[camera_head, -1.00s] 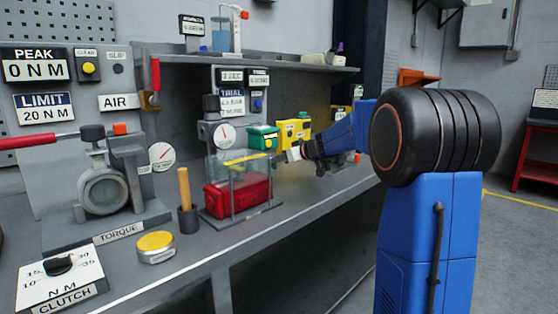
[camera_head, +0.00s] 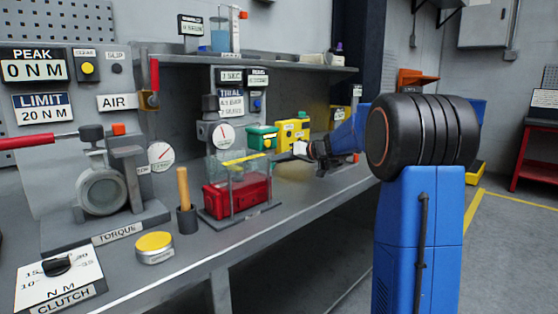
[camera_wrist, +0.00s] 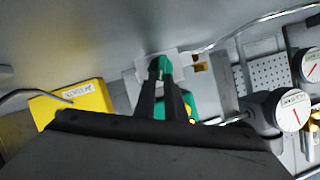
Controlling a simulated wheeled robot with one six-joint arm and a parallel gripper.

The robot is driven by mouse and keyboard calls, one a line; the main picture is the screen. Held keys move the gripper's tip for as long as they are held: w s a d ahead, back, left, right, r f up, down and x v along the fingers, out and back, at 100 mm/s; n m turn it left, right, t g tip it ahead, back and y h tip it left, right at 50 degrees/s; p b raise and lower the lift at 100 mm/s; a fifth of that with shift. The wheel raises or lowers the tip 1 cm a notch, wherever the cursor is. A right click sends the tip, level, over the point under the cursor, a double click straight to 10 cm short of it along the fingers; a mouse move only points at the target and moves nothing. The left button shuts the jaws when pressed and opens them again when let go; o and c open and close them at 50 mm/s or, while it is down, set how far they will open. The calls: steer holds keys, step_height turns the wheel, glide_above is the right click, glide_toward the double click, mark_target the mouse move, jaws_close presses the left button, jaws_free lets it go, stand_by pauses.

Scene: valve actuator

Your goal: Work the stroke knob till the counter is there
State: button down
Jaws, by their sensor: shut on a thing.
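My gripper (camera_head: 302,148) is at the back of the bench, beside the green box (camera_head: 262,138) and a yellow box (camera_head: 292,132). In the wrist view its two dark fingers (camera_wrist: 161,78) are together on a small green knob (camera_wrist: 160,64) in front of a pale plate. Whether this knob carries a stroke label cannot be read. Two small white displays (camera_head: 231,76) stand above a trial card (camera_head: 231,103); their digits are too small to read surely. The red valve unit (camera_head: 238,196) sits in a clear guard, left of my gripper.
A gauge (camera_head: 223,135) stands above the guard. A wooden-handled tool in a dark cup (camera_head: 187,218) and a yellow-topped tin (camera_head: 155,246) stand at the bench front. The torque rig (camera_head: 103,190) is at left. A shelf (camera_head: 270,65) overhangs the back.

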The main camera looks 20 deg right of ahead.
steer(key=m+y, duration=0.1)
steer(key=m, duration=0.1)
steer(key=d+f+m+y, duration=0.1)
steer(key=m, duration=0.1)
steer(key=shift+w, duration=0.2)
stand_by(0.5)
steer(key=c, duration=1.8)
jaws_free()
steer(key=shift+d, duration=0.1)
